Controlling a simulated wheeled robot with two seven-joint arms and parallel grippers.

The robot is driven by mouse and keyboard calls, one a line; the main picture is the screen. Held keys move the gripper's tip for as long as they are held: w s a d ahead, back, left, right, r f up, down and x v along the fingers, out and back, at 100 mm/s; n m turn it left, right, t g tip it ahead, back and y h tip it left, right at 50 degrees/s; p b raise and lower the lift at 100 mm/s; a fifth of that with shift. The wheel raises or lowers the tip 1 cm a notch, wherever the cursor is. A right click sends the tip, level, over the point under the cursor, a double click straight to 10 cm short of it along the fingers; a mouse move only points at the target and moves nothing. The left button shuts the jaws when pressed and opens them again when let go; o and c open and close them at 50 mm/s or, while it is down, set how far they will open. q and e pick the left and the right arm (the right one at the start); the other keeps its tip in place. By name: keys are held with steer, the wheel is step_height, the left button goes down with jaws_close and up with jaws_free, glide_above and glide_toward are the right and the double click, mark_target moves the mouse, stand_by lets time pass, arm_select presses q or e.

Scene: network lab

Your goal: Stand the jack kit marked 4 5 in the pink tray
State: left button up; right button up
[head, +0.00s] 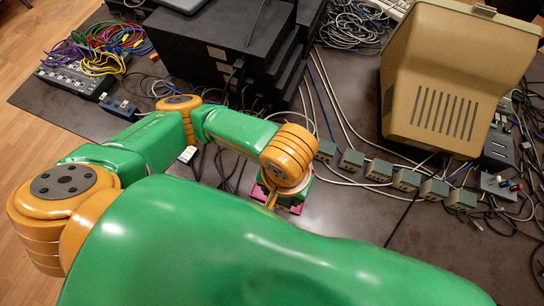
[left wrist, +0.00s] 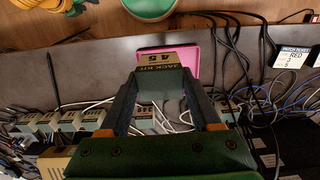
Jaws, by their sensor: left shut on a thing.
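The jack kit (left wrist: 158,78) is a small grey-green box with a tan label that reads "JACK KIT 4 5", upside down in the left wrist view. My left gripper (left wrist: 161,86) is shut on it, one finger on each side. The pink tray (left wrist: 192,62) shows just behind and around the kit, with its rim to the right. In the head view the pink tray (head: 296,209) is mostly hidden under my left wrist, and the left gripper (head: 271,200) is largely covered too. I cannot tell whether the kit touches the tray floor. My right gripper is out of view.
A row of similar small boxes (head: 378,169) lies right of the tray, among cables. A beige monitor (head: 447,85) stands behind them. Black stacked units (head: 225,60) stand at the back.

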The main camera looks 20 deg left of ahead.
arm_select(q)
steer(key=w+a+f, duration=0.1)
steer(key=w+f, duration=0.2)
steer(key=w+a+f+b, duration=0.1)
steer(key=w+a+f, duration=0.1)
steer(key=w+f, duration=0.1)
steer(key=w+a+f+b, duration=0.1)
steer(key=w+a+f, duration=0.1)
steer(key=w+f, duration=0.1)
steer(key=shift+w, duration=0.8)
steer(key=shift+f, duration=1.55)
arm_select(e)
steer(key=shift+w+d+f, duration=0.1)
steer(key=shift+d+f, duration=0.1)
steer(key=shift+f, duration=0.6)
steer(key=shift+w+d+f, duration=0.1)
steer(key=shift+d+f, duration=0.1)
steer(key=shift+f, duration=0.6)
arm_select(q)
steer(key=shift+f, duration=0.1)
steer(key=o, duration=1.5)
steer(key=shift+d, duration=0.1)
steer(key=shift+c, duration=0.2)
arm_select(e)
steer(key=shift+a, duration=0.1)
arm_select(q)
step_height(320, 180, up, 12)
steer(key=p, duration=0.1)
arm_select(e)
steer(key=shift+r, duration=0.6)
